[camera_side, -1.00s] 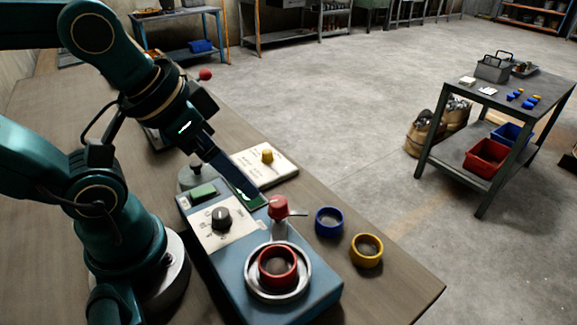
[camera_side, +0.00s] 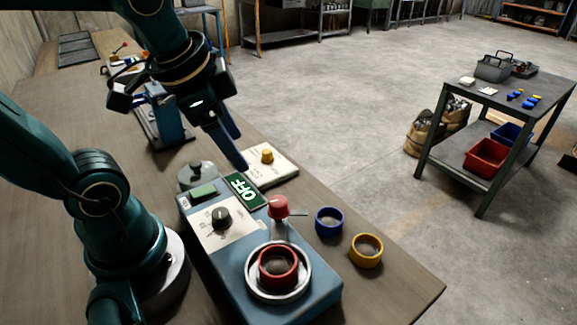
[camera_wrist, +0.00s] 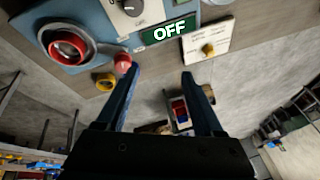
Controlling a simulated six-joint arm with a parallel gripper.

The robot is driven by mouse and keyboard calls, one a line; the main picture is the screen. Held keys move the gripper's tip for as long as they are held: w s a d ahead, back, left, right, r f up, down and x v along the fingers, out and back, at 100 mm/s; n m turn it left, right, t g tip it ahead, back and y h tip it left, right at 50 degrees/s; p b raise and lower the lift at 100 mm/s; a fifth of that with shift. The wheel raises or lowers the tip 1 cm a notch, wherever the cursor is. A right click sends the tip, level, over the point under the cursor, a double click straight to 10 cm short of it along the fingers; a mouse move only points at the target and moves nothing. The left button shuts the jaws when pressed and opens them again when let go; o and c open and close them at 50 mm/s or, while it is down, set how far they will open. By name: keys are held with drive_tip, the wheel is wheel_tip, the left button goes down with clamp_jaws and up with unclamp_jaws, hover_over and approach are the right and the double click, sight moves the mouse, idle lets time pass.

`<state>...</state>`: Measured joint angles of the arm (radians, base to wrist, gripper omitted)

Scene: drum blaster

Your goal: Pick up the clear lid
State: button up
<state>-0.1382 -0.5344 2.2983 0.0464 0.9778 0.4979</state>
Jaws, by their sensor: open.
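The lid (camera_side: 196,178) is a greyish, see-through round cover with a dark knob on top. It sits at the back left corner of the blue blaster machine (camera_side: 237,250), beside the green button. My gripper (camera_side: 240,162) is open and empty, raised to the right of the lid and apart from it, near the OFF display. In the wrist view my two blue fingers (camera_wrist: 160,72) are spread wide with nothing between them.
The machine carries a black dial (camera_side: 221,217), a green OFF display (camera_side: 246,190), a red-knobbed lever (camera_side: 278,207) and a red ring (camera_side: 278,266). A blue ring (camera_side: 329,221) and a yellow ring (camera_side: 366,250) lie to its right. A panel with a yellow knob (camera_side: 267,155) stands behind.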

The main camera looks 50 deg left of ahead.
drive_tip(key=w+a+f+g, duration=0.2)
drive_tip(key=a+f+g, duration=0.15)
drive_tip(key=a, duration=0.75)
drive_tip(key=n+g, duration=0.2)
hover_over(196, 162)
drive_tip(key=w, duration=0.1)
drive_tip(key=shift+h, duration=0.3)
drive_tip(key=f, duration=0.4)
drive_tip(key=shift+d+f, duration=0.15)
drive_tip(key=shift+d, duration=0.05)
drive_tip(key=shift+s+a+f, duration=0.1)
drive_tip(key=shift+s+f, duration=0.2)
drive_tip(key=shift+f, duration=0.2)
drive_tip(key=shift+s+f, duration=0.2)
drive_tip(key=shift+f, duration=1.95)
clamp_jaws()
